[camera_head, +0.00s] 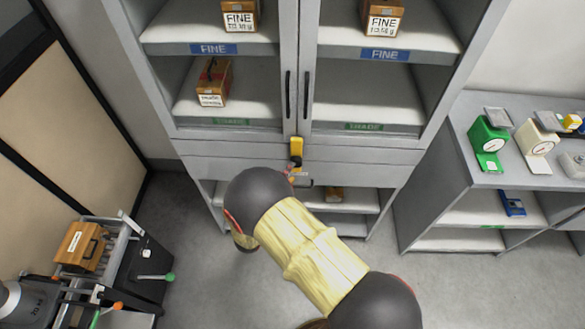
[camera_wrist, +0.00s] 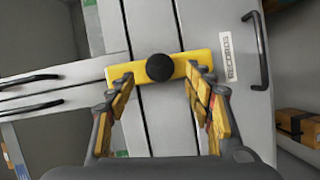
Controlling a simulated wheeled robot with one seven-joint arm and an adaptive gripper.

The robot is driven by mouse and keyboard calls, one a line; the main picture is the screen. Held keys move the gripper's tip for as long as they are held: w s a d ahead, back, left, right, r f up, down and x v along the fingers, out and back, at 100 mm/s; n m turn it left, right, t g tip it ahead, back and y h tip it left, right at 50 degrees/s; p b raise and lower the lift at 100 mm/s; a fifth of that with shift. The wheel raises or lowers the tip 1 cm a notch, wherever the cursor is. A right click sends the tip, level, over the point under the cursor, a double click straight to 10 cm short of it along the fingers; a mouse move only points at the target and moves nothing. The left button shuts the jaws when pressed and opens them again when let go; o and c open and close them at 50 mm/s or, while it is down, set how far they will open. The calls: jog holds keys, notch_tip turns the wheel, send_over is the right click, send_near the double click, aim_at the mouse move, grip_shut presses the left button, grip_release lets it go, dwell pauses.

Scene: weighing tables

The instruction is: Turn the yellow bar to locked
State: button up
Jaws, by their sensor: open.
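The yellow bar (camera_head: 296,148) stands upright in the head view, at the lower end of the seam between the two cabinet doors. In the wrist view the yellow bar (camera_wrist: 190,58) lies sideways with a round black knob (camera_wrist: 160,67) at its middle. It spans from the door bottoms across a grey strip towards the records drawer. My gripper (camera_wrist: 160,79) is open, one finger on each side of the knob, with the fingertips overlapping the bar in the picture. I cannot tell whether they touch it. My arm hides most of the gripper in the head view.
Two black door handles (camera_head: 306,95) are above the bar. The records drawer has a black handle (camera_wrist: 262,50). Wooden boxes (camera_head: 213,82) stand on the cabinet shelves. A side table (camera_head: 470,110) with scales is at right, a trolley with a wooden case (camera_head: 80,246) at left.

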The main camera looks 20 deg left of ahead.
jog(key=s+a, duration=0.1)
jog(key=s, duration=0.6)
jog(key=shift+s+r, duration=0.3)
